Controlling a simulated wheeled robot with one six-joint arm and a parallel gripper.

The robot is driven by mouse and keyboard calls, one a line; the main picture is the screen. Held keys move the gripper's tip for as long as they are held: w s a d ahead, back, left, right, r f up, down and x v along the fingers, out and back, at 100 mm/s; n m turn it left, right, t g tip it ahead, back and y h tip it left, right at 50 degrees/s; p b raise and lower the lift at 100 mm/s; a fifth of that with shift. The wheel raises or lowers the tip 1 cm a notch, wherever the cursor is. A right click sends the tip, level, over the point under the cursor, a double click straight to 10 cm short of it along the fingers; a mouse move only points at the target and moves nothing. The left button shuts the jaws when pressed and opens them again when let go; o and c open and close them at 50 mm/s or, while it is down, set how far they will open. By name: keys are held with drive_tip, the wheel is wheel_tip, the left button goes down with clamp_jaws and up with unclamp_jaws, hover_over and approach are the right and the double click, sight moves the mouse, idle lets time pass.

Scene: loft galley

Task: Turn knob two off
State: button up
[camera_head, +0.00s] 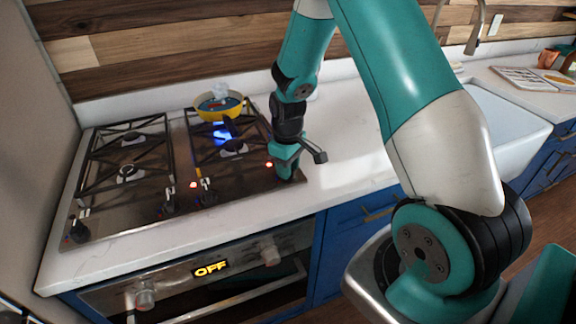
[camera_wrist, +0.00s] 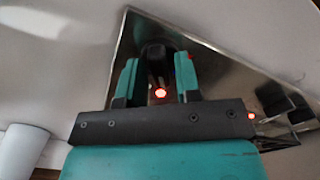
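The steel cooktop (camera_head: 130,205) has several black knobs along its front: a far-left knob (camera_head: 77,230), a second (camera_head: 170,203), a third (camera_head: 207,192). No numbers are readable. My gripper (camera_head: 287,172) points down at the right front corner. In the wrist view its teal fingers (camera_wrist: 156,82) stand apart on either side of a dark knob (camera_wrist: 154,52); I cannot tell whether they touch it. A red light (camera_wrist: 160,92) glows between them. Another knob (camera_wrist: 285,104) with a red light (camera_wrist: 251,116) is to the right.
A yellow pot (camera_head: 218,107) sits on the back right burner above a blue flame (camera_head: 222,133). The oven (camera_head: 210,285) below shows "OFF" between two knobs. White counter (camera_head: 345,140) lies right of the cooktop, then a sink (camera_head: 510,125). A grey-white cylinder (camera_wrist: 22,148) shows lower left.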

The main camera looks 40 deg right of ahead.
clamp_jaws()
drive_tip(key=shift+m, duration=3.4)
drive_tip(key=shift+r, duration=0.1)
drive_tip(key=shift+o, duration=1.6)
unclamp_jaws()
wheel_tip(320, 180, up, 17)
drive_tip(key=b, duration=0.2)
drive_tip(key=shift+r, duration=0.2)
